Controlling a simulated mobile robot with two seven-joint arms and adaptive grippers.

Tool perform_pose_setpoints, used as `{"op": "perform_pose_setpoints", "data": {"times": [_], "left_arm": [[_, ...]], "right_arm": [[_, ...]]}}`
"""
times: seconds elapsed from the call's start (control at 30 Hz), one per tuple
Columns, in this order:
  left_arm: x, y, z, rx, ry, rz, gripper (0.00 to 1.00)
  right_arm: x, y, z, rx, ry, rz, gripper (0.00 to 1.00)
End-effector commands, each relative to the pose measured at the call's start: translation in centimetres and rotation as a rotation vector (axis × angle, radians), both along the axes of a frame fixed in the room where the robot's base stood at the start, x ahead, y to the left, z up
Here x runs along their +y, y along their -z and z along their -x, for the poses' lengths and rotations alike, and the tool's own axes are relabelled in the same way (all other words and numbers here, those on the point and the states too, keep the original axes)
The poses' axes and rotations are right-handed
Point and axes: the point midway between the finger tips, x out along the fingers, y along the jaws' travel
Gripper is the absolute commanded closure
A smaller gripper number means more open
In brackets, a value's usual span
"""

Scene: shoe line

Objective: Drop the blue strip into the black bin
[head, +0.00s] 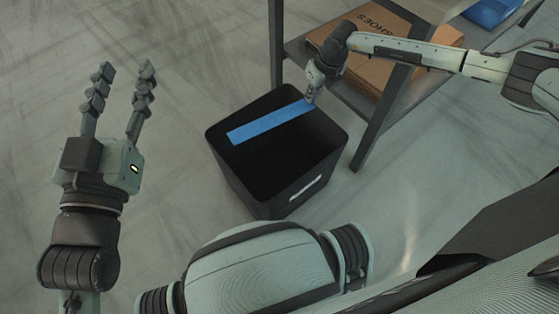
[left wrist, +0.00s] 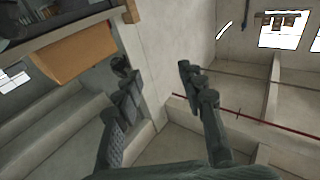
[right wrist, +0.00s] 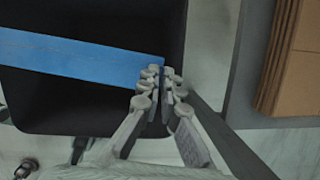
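The blue strip (head: 268,123) is held at its right end by my right gripper (head: 310,98) in the head view. It extends left over the opening of the black bin (head: 238,176), which stands on the floor. In the right wrist view the strip (right wrist: 80,59) runs to the fingertips of my right gripper (right wrist: 164,82), which are closed on its end, with the bin's dark inside (right wrist: 60,112) behind it. My left gripper (head: 123,70) is open and empty, left of the bin. The left wrist view shows its spread fingers (left wrist: 155,80) with nothing between them.
A shelf rack (head: 368,140) stands right of the bin, with a cardboard shoe box (head: 400,70) on its lower shelf. A blue item (head: 491,12) sits on the upper shelf. The floor left of the bin is clear.

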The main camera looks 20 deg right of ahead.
Motion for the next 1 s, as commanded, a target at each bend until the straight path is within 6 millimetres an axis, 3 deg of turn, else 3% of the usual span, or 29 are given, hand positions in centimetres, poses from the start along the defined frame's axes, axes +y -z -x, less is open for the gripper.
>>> {"op": "perform_pose_setpoints", "data": {"times": [0.43,0.6,1.0], "left_arm": [[-1.1,-6.1,2.2,-0.309,0.037,0.147,0.6],[-0.3,-7.9,3.1,-0.463,0.027,0.191,0.6],[0.8,-10.1,4.7,-0.634,0.017,0.241,0.6]], "right_arm": [[0.0,2.3,0.0,0.0,-0.001,-0.001,1.0],[0.0,3.9,0.0,0.0,-0.001,-0.001,1.0],[0.0,5.1,0.0,0.0,-0.001,-0.001,1.0]]}}
